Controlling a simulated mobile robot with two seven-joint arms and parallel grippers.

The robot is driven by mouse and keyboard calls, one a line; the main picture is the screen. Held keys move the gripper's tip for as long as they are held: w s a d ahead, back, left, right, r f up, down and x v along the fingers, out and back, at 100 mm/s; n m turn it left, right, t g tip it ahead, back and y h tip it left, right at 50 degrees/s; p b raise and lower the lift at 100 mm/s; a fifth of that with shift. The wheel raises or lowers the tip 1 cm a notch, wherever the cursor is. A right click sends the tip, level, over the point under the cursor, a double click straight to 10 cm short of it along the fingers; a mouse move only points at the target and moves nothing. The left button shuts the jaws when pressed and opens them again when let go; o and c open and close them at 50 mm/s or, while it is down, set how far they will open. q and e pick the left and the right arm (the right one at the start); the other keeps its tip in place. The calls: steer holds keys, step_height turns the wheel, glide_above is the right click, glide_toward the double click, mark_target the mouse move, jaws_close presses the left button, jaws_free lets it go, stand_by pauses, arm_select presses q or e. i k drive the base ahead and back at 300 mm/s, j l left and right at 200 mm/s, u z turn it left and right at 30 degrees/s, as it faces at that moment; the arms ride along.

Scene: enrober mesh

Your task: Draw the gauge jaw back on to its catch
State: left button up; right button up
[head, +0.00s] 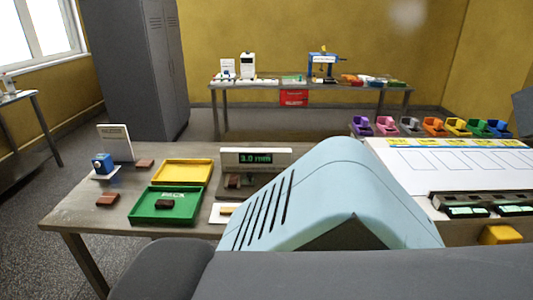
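The gauge (283,157) stands on the table left of centre, its green display reading 3.0 mm. Its lower part, below the display, is small and dark here, and a brown piece (232,181) shows there. I cannot make out the jaw or its catch, or whether the jaw is drawn back. A large light-blue vented housing and dark grey parts, likely mine, fill the lower middle and hide the table right of the gauge's base. Neither of my grippers shows.
A green tray (142,215) holding a dark brown piece and an empty yellow tray (182,173) lie left of the gauge. Loose brown pieces (107,199) and a blue object (102,163) lie farther left. Several coloured holders (433,126) line the right. Floor shows behind the table.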

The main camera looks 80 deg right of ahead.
mark_target(248, 181)
steer(key=z, duration=2.4)
